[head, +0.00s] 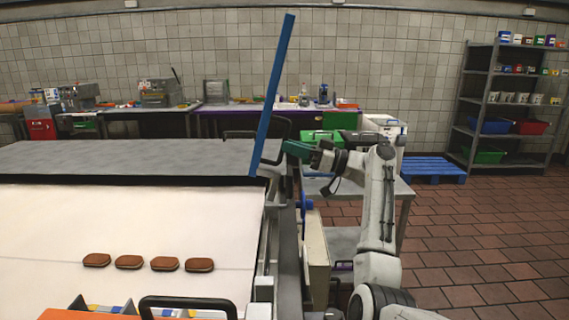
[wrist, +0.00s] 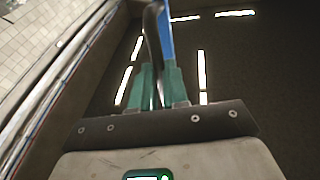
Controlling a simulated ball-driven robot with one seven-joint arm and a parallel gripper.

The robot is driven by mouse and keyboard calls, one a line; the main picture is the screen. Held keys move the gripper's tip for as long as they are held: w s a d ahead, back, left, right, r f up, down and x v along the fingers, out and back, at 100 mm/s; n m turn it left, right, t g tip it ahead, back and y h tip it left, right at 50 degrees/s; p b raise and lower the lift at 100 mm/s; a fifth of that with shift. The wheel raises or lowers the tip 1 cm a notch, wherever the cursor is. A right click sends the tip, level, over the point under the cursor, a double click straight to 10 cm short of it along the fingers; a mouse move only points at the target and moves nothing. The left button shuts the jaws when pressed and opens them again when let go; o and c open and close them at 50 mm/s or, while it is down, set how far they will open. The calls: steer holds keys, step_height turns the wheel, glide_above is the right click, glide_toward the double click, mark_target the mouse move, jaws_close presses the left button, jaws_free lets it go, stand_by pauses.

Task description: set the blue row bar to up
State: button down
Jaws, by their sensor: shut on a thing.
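The blue row bar (head: 272,95) stands steeply raised in the head view, its top leaning a little to the right. Its lower end is at the right edge of the white conveyor belt (head: 120,215). A dark curved handle (head: 285,127) shows beside the bar. My gripper (head: 288,149), with green fingers, is just right of the bar's lower part. In the wrist view my gripper (wrist: 159,85) is shut on the dark handle (wrist: 153,45), with the blue bar (wrist: 166,35) right behind it. The handle's join to the bar is not clear.
Several brown cream sandwiches (head: 130,262) lie in a row on the belt. A grey cart (head: 345,187) stands behind my arm. A blue pallet (head: 433,168) and a shelf rack (head: 510,100) are at the right. The tiled floor at the right is clear.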

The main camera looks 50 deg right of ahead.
steer(key=shift+s+d+f+m+t+y+b, duration=0.3)
steer(key=shift+s+d+f+t+b, duration=0.4)
steer(key=shift+b, duration=0.85)
steer(key=shift+s+r, duration=0.15)
steer(key=c, duration=1.1)
jaws_free()
steer(key=s+d, duration=0.2)
steer(key=s, duration=0.2)
steer(key=s+d, duration=0.1)
steer(key=s, duration=0.3)
steer(key=s+d, duration=0.2)
steer(key=s, duration=0.1)
steer(key=shift+s+d+f+b, duration=0.25)
steer(key=shift+s+d+b, duration=0.1)
steer(key=shift+s+b, duration=0.05)
